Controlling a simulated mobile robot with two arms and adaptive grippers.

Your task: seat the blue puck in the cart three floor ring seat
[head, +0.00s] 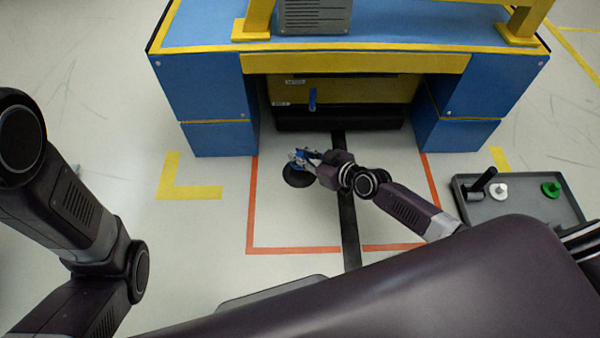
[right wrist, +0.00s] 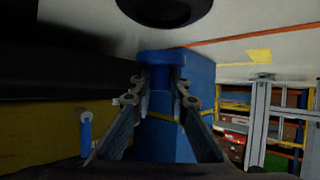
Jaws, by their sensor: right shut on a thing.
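My right gripper (head: 303,157) is low over the floor in front of the blue bench and is shut on the blue puck (head: 299,158). In the right wrist view the blue puck (right wrist: 165,57) sits between the fingertips (right wrist: 160,85). A black round floor seat (head: 297,178) lies just below the gripper in the head view; it also shows at the top edge of the right wrist view (right wrist: 165,8), apart from the puck. The gripper hides part of the seat in the head view. My left arm shows at the left, its gripper out of view.
The blue and yellow bench (head: 215,100) stands behind, with a blue handle (head: 312,98) in its open middle. A grey tray (head: 525,210) at right holds a white puck (head: 498,191) and green puck (head: 551,189).

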